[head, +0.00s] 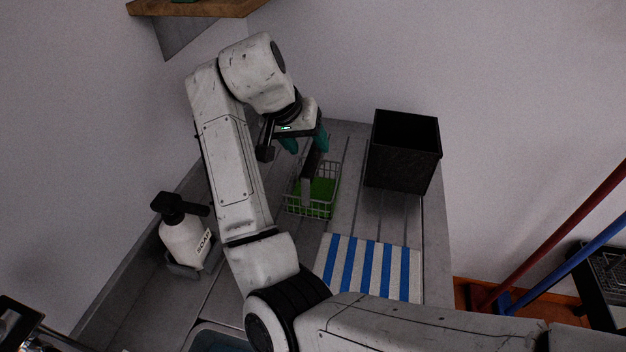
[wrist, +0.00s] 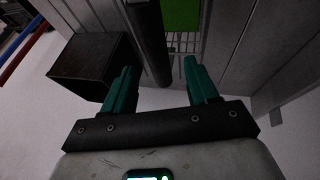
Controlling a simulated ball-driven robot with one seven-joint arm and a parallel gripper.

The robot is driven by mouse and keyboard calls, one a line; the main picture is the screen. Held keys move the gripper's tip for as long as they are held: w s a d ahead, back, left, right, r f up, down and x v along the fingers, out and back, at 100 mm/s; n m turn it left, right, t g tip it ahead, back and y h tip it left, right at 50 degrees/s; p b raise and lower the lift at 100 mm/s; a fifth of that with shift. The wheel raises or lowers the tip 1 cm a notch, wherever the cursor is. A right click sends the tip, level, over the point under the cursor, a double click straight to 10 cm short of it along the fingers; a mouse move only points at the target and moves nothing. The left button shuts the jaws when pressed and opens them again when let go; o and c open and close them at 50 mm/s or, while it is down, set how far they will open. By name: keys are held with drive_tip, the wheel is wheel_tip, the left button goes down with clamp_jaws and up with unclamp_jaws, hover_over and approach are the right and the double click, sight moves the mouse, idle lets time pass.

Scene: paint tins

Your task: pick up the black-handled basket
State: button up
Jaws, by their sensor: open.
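The basket (head: 311,209) is a small wire basket with a green inside, standing on the grey slatted counter in the head view. Its black handle (head: 308,180) rises above it, and its top is close to my gripper (head: 307,147). My gripper has teal fingers, which are open and apart. In the wrist view, the handle (wrist: 149,38) shows as a dark bar between the two fingers of my gripper (wrist: 159,64), nearer the left one. I cannot tell whether it touches them. Part of the basket's wire side (wrist: 188,45) shows beyond.
A black open box (head: 402,160) stands right of the basket. A blue-and-white striped cloth (head: 368,268) lies in front. A soap bottle (head: 184,240) stands at left. A wooden shelf (head: 190,8) is above, and walls close in the back. Red (head: 560,238) and blue poles lean at right.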

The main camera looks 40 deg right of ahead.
sight(317, 157)
drive_tip(key=p+x, duration=0.1)
drive_tip(key=x, duration=0.5)
drive_tip(key=shift+d+f, duration=0.25)
drive_tip(key=shift+c, duration=0.2)
clamp_jaws()
